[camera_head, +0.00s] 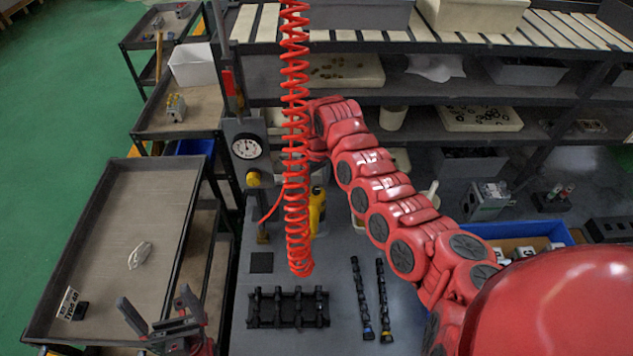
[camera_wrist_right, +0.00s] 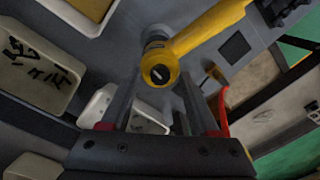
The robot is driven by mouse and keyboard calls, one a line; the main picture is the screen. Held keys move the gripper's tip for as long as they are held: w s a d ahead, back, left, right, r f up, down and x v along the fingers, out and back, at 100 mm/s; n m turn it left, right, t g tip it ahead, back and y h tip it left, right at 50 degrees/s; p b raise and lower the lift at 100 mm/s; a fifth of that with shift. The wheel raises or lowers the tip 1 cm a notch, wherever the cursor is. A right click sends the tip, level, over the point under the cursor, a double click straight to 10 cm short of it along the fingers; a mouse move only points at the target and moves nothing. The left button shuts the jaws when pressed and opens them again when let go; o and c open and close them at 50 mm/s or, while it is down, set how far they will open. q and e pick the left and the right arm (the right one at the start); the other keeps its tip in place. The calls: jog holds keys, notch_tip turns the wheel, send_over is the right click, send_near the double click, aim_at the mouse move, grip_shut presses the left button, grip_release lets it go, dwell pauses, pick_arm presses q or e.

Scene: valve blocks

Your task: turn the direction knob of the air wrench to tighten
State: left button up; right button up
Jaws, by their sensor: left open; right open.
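In the head view, the coiled hose and my arm hide that gripper. My left gripper (camera_head: 160,312) is open and empty at the lower left, away from the wrench.
The red coiled hose (camera_head: 296,150) hangs in front of the wrench. A pressure gauge (camera_head: 247,148) stands left of it. A black valve block (camera_head: 288,308) and two dark strips (camera_head: 362,300) lie on the bench. A grey tray cart (camera_head: 125,220) stands left; shelves stand behind.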

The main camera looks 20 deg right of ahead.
grip_shut()
dwell(0.4)
